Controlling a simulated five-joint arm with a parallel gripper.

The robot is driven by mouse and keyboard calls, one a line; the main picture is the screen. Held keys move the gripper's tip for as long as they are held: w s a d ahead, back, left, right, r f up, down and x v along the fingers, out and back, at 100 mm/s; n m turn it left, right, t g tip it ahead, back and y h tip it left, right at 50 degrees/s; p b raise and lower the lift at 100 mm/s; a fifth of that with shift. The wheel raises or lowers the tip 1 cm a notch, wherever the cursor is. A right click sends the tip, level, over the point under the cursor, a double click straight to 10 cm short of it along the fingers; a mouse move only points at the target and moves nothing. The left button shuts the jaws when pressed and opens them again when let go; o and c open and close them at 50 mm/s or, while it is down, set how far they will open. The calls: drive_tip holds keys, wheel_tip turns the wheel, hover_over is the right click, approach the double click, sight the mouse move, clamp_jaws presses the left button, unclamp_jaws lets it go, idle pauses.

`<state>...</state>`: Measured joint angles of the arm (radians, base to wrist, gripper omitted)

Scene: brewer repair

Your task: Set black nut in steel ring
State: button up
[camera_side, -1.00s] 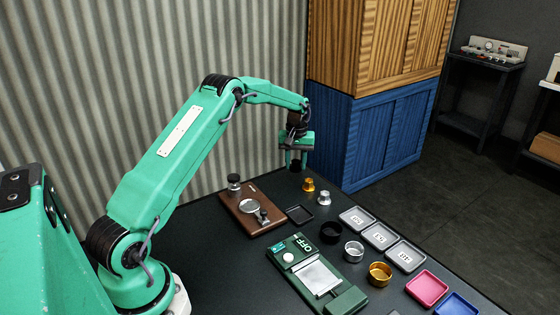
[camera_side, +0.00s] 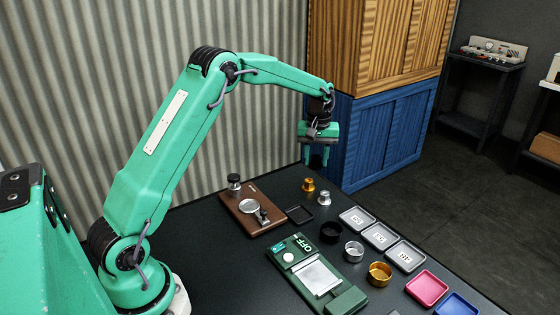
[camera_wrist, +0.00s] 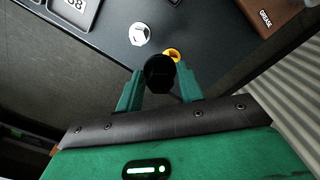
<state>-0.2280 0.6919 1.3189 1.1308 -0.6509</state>
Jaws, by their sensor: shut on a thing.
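My gripper (camera_side: 318,158) is shut on the black nut (camera_wrist: 158,73), which sits dark between the two green fingers in the wrist view. In the side view it is held well above the far part of the table, and the nut is hard to make out there. The steel ring (camera_side: 354,251) stands open and empty on the table. It is between the black ring (camera_side: 330,232) and the gold ring (camera_side: 380,273), nearer the camera than my gripper and well apart from it.
A gold nut (camera_side: 308,184) and a steel nut (camera_side: 324,197) stand below my gripper. A brown wooden board (camera_side: 240,220) with metal parts and a dark tray (camera_side: 299,214) lie to the left. A green scale (camera_side: 304,252), grey numbered trays (camera_side: 357,219) and a blue cabinet (camera_side: 385,140) are around.

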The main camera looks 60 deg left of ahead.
drive_tip(key=shift+s, duration=0.1)
idle(0.6)
drive_tip(key=shift+s+a, duration=0.3)
drive_tip(key=shift+s, duration=0.2)
drive_tip(key=s+a, duration=0.3)
drive_tip(key=s, duration=0.7)
hover_over(250, 207)
wheel_tip(250, 207, down, 2)
drive_tip(key=shift+a+f, duration=0.1)
drive_tip(key=shift+f, duration=0.15)
drive_tip(key=shift+f, duration=0.1)
drive_tip(key=shift+f, duration=2.05)
drive_tip(key=shift+f, duration=0.75)
idle(1.0)
